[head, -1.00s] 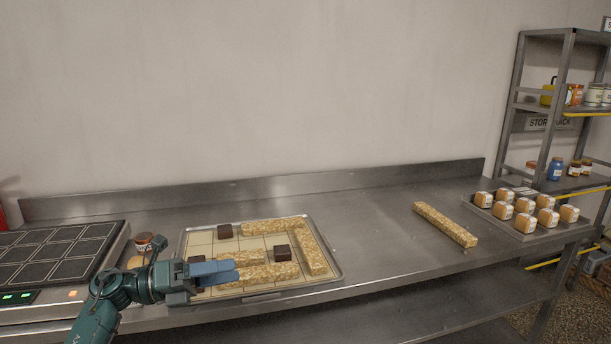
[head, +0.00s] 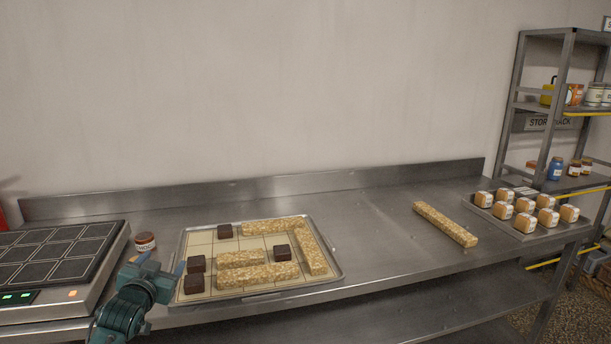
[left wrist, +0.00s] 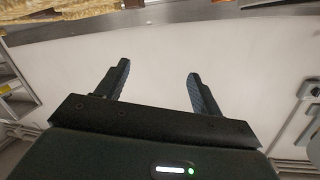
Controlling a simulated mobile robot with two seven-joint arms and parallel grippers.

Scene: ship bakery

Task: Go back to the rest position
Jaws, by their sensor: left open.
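My left gripper (head: 162,266) is at the front left of a metal tray (head: 338,270) on the steel counter, close to the tray's left edge. In the left wrist view its two fingers (left wrist: 155,88) are spread apart with nothing between them. The tray has a grid and holds oat bars, such as the long front bar (head: 258,277) and the right bar (head: 312,250). Several dark brown cubes lie on it too, among them a back cube (head: 225,231) and a front left cube (head: 194,284). My right gripper does not show.
A black grid plate on a unit with lights (head: 50,257) stands at the left. A loose oat bar (head: 445,224) lies on the clear counter at right.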

